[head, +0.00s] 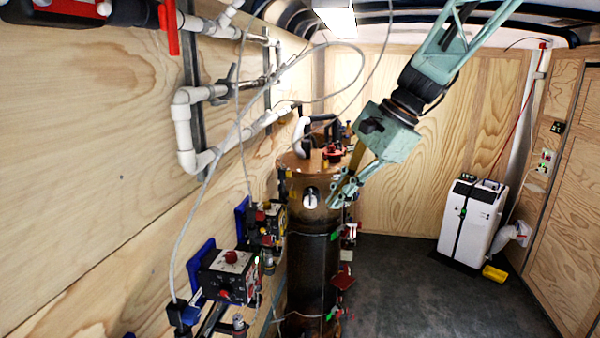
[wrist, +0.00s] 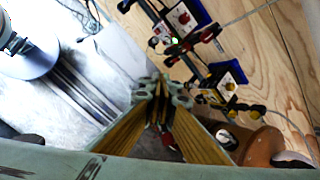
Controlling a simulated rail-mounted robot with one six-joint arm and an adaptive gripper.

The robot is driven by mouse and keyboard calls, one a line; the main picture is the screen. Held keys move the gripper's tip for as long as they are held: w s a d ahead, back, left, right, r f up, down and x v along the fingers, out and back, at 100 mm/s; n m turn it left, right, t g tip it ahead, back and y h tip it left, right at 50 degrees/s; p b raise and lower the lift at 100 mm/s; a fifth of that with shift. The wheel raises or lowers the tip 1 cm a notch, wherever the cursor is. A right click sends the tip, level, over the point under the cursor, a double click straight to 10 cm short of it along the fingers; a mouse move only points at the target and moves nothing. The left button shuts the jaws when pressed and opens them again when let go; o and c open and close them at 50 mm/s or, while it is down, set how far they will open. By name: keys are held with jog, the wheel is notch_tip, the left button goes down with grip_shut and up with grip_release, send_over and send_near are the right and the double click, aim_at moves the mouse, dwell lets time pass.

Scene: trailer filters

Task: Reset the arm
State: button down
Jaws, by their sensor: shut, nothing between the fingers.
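My arm reaches down from the top right in the head view. My gripper (head: 338,200) points down and left, in front of the upper part of a tall brown cylinder (head: 306,262). In the wrist view my gripper (wrist: 162,88) shows two yellow-sided fingers meeting at their green tips, shut with nothing between them. I cannot tell whether the fingers touch the cylinder or its fittings. The cylinder's top carries a pale curved handle (head: 302,130) and red and black fittings (head: 332,153). My gripper hides part of its right side.
Control boxes (head: 228,274) with cables sit along the left wooden wall, below white pipes (head: 185,130). They also show in the wrist view (wrist: 228,78). A white wheeled unit (head: 472,222) stands at the back right. The dark floor (head: 430,305) right of the cylinder is clear.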

jog(key=s+d+r+n+t+h+b, duration=0.1)
jog(key=s+d+n+h, duration=0.15)
jog(key=s, duration=0.95)
jog(key=s+d+r+n+h+b, duration=0.1)
jog(key=s+d+r+n, duration=0.2)
jog(key=s, duration=0.8)
jog(key=s+d+f+n+h, duration=0.1)
jog(key=s+d+f+n, duration=0.2)
jog(key=s, duration=0.7)
jog(key=s+d+f+n+t+h+b, duration=0.1)
jog(key=s+d+f+n, duration=0.2)
jog(key=s, duration=0.7)
jog(key=shift+d+f, duration=0.2)
jog(key=shift+f, duration=0.45)
jog(key=c, duration=3.4)
grip_release()
jog(key=shift+n, duration=0.25)
jog(key=shift+c, duration=0.2)
